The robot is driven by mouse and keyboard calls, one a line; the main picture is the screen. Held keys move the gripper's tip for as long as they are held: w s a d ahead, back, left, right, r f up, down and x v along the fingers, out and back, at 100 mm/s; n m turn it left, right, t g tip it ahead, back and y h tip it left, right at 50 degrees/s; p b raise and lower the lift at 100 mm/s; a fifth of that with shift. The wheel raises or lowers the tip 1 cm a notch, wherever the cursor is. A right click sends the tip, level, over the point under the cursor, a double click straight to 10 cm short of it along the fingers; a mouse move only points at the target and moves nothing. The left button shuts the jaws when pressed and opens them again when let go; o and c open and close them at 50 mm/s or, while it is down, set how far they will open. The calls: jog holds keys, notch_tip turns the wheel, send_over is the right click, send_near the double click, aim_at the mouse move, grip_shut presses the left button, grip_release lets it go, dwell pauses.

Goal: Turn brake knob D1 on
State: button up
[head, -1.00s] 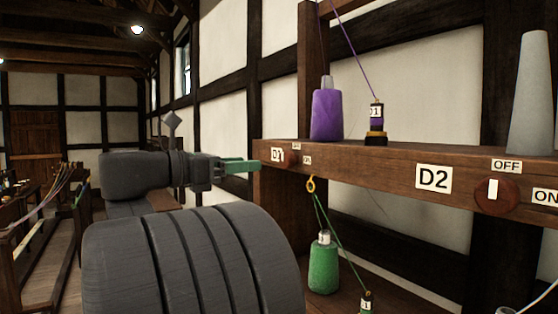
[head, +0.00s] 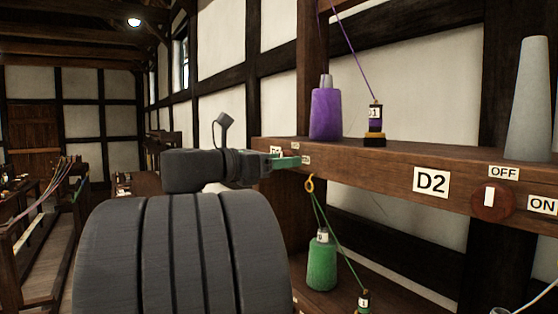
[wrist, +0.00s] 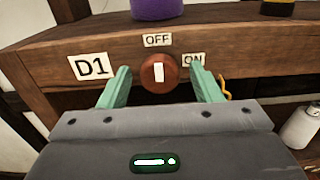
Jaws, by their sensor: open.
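Brake knob D1 (wrist: 159,72) is a round reddish-brown knob with a white bar, on the front face of the wooden shelf beam. Its white bar stands upright, pointing at the OFF label (wrist: 157,40) above it. The ON label (wrist: 193,60) is at its upper right and the D1 label (wrist: 92,66) at its left. My gripper (wrist: 160,88) has green fingers, open, one on each side of the knob; I cannot tell whether they touch it. In the head view, my gripper (head: 288,162) is at the beam and hides the knob.
Knob D2 (head: 491,202) sits further right on the same beam, its bar upright. A purple spool (head: 325,114) and a grey cone (head: 530,100) stand on the beam. A yellow ring (head: 310,184) with green thread hangs below it, above a green spool (head: 322,262).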

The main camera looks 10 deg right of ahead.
jog(key=c, duration=1)
jog(key=shift+o, duration=0.2)
jog(key=shift+m, duration=0.4)
jog(key=shift+f+m+b, duration=0.1)
jog(key=shift+m+b, duration=5.3)
jog(key=shift+m, duration=3.2)
jog(key=o, duration=1)
jog(key=shift+c, duration=0.2)
